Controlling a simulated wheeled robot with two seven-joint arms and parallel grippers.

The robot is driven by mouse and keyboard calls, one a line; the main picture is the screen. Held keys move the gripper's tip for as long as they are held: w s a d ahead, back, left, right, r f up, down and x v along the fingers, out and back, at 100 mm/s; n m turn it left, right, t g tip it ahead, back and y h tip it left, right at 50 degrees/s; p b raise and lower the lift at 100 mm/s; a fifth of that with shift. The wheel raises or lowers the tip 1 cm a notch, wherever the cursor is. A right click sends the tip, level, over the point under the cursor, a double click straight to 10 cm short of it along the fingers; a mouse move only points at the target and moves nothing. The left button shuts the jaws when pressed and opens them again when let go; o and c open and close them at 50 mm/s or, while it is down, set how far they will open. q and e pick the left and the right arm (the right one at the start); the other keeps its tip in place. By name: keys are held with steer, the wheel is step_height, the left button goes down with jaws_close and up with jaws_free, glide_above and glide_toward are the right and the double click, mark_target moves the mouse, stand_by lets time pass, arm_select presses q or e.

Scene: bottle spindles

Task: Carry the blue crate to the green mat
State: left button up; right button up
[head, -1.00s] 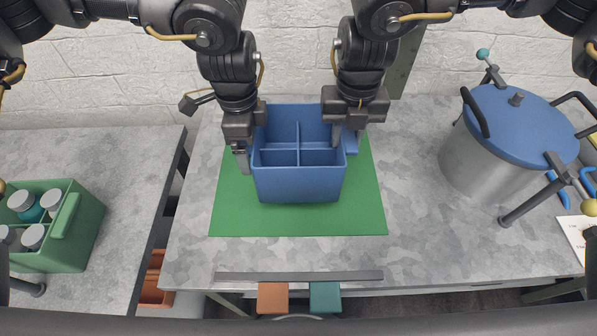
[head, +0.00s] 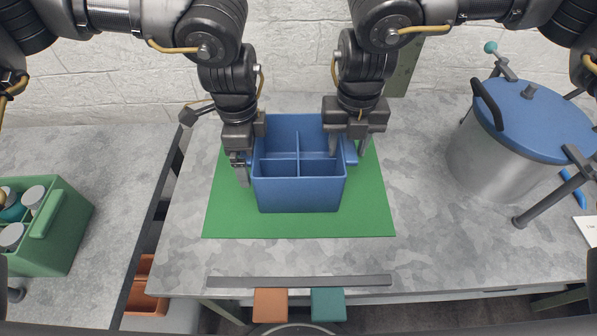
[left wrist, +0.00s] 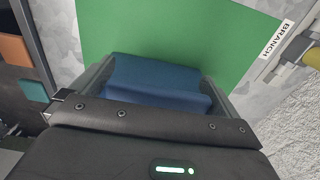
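The blue crate (head: 298,193), divided into compartments, is upright over the middle of the green mat (head: 300,227) and appears to rest on it. Its compartments look empty. My left gripper (head: 243,168) is at the crate's left side. In the left wrist view its fingers stand apart on either side of a blue part of the crate (left wrist: 155,80), with the mat (left wrist: 190,35) beyond. My right gripper (head: 349,145) is at the crate's right side, its fingers spread around the blue handle there.
A steel pot with a blue lid (head: 535,115) stands on the table (head: 440,215) at the right. A green crate with bottles (head: 60,230) stands on a separate table at the left, across a gap. Bare tabletop lies between mat and pot.

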arm_select(q)
steer(key=shift+r, duration=0.1)
arm_select(e)
steer(key=shift+o, duration=0.4)
steer(key=shift+s, duration=0.1)
arm_select(q)
steer(key=shift+r, duration=0.1)
step_height(320, 180, up, 12)
steer(key=shift+f, duration=0.1)
arm_select(e)
step_height(320, 180, up, 12)
stand_by(0.4)
steer(key=shift+a, duration=0.1)
stand_by(0.3)
